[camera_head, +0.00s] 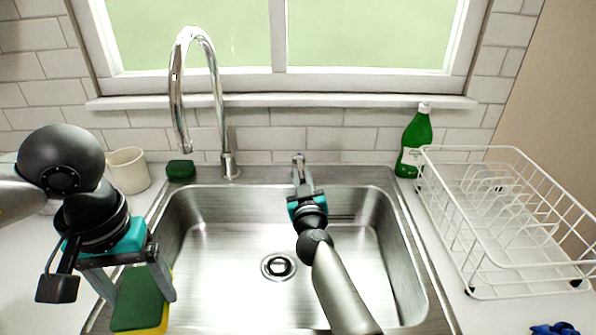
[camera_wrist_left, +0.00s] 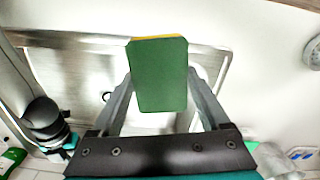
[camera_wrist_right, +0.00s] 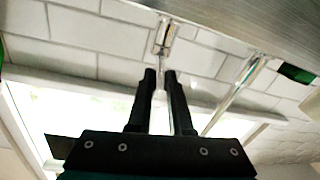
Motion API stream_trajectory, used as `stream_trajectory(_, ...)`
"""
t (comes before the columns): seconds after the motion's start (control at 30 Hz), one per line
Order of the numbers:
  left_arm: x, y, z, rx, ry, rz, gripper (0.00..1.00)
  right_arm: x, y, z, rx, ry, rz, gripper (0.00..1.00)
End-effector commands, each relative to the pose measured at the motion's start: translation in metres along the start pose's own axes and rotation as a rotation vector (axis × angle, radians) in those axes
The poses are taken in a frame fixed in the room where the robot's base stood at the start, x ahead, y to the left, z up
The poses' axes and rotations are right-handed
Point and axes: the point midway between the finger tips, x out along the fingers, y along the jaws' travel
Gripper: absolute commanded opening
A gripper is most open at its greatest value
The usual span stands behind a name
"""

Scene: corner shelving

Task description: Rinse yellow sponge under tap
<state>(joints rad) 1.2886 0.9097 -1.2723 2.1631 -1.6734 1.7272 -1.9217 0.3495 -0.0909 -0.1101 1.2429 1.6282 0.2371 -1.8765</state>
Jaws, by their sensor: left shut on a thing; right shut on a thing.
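My left gripper (camera_head: 137,287) is shut on the yellow sponge (camera_head: 140,302), which has a green top face. It holds the sponge above the front left rim of the sink (camera_head: 225,225). The sponge also shows between the fingers in the left wrist view (camera_wrist_left: 160,75). The chrome tap (camera_head: 218,90) arches up at the back left, and no water shows from its spout. My right gripper (camera_head: 303,192) is shut on the small chrome tap lever (camera_head: 298,160) at the sink's back edge. The lever also shows beyond the fingertips in the right wrist view (camera_wrist_right: 164,38).
A small dark green sponge (camera_head: 181,169) and a white cup (camera_head: 129,170) stand left of the tap. A green bottle (camera_head: 415,140) and a white wire dish rack (camera_head: 480,240) are on the right. The basin is empty around its drain (camera_head: 278,266).

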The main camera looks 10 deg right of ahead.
Motion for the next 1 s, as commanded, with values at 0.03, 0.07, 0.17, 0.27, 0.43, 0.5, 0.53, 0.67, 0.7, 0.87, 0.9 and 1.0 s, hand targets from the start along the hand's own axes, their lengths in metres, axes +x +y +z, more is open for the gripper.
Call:
stream_trajectory(0.03,-0.01,0.0001,-0.0001,0.0,0.001,0.0,0.35,0.0005,0.005,-0.0048,-0.005,0.005,-0.022,0.0)
stream_trajectory(0.07,-0.0116,0.0001,-0.0001,0.0,0.001,0.0,0.35,0.0006,0.0064,-0.0041,-0.006,0.008,-0.035,0.0)
stream_trajectory(0.17,-0.0139,0.0001,-0.0001,0.0,0.0,0.0,0.35,0.0008,0.0097,-0.0022,-0.003,0.018,-0.073,0.0)
stream_trajectory(0.27,-0.0153,0.0,0.0,0.0,0.0,0.0,0.35,0.0009,0.0117,-0.001,-0.001,0.022,-0.101,0.0)
stream_trajectory(0.43,-0.0158,0.0,0.0,0.0,0.0,0.0,0.35,0.0007,0.0122,0.0002,0.003,0.023,-0.12,0.0)
stream_trajectory(0.5,-0.0156,0.0,0.0,0.0,0.0,0.0,0.35,0.0007,0.0121,0.0004,0.003,0.023,-0.12,0.0)
stream_trajectory(0.53,-0.0156,0.0,0.0,0.0,0.0,0.0,0.35,0.0007,0.0121,0.0005,0.003,0.023,-0.12,0.0)
stream_trajectory(0.67,-0.0155,0.0,0.0,0.0,0.0,0.0,0.35,0.0007,0.0121,0.0005,0.003,0.023,-0.119,0.0)
stream_trajectory(0.7,-0.0155,0.0,0.0,0.0,0.0,0.0,0.35,0.0007,0.012,0.0005,0.003,0.023,-0.119,0.21)
stream_trajectory(0.87,-0.0155,0.0,0.0,0.0,0.0,0.0,0.35,0.0006,0.0118,0.0009,0.003,0.022,-0.119,0.39)
stream_trajectory(0.9,-0.0155,0.0,0.0,0.0,0.0,0.0,0.35,0.0005,0.0118,0.001,0.003,0.022,-0.119,0.43)
stream_trajectory(1.0,-0.0156,0.0,0.0,0.0,0.0,0.0,0.35,0.0003,0.0116,0.0014,0.003,0.021,-0.119,0.48)
